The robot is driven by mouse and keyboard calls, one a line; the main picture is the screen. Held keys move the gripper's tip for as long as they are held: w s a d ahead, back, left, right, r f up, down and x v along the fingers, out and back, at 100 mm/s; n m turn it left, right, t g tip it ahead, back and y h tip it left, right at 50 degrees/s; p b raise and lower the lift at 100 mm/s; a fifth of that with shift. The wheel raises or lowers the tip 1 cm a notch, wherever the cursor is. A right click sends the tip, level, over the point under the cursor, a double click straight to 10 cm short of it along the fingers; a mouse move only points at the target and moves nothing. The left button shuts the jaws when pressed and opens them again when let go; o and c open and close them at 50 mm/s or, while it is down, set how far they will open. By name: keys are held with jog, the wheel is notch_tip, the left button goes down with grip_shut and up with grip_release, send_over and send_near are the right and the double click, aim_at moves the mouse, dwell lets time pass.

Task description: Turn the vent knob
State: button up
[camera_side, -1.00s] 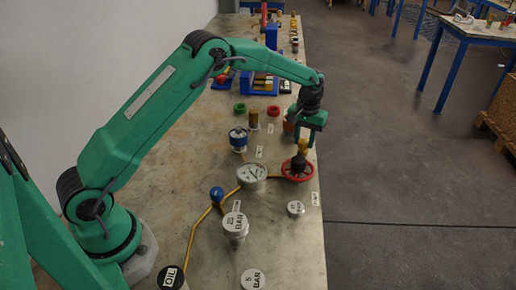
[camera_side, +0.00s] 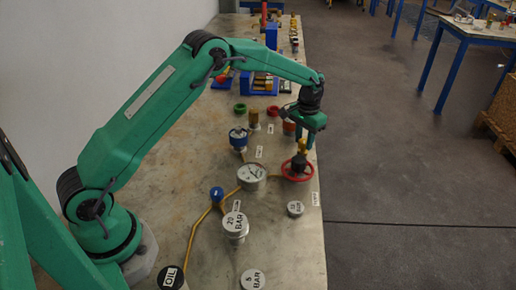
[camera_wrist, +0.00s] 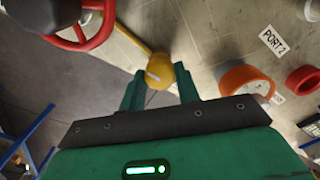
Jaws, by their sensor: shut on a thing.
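The vent knob is a yellow knob with a white mark (camera_wrist: 159,70); in the wrist view it sits between my two finger tips. In the side view the knob (camera_side: 302,144) shows just below my gripper, behind the red handwheel. My gripper (camera_side: 306,138) points down over it at the right side of the bench. In the wrist view my gripper (camera_wrist: 160,78) is shut on the knob, one finger on each side. The fingers hide part of the knob in the side view.
A red handwheel (camera_side: 286,173) stands right in front of the knob. A round gauge (camera_side: 252,172) and a blue-topped vessel (camera_side: 238,138) are to the left. In the wrist view an orange-rimmed vessel (camera_wrist: 232,81) and a red ring (camera_wrist: 303,80) lie to the right.

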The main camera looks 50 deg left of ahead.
aim_at(304, 141)
jog(key=shift+r, duration=0.1)
jog(key=o, duration=1)
notch_tip(304, 141, up, 7)
jog(key=shift+f, duration=0.1)
jog(key=shift+r, duration=0.5)
jog(key=shift+r, duration=0.1)
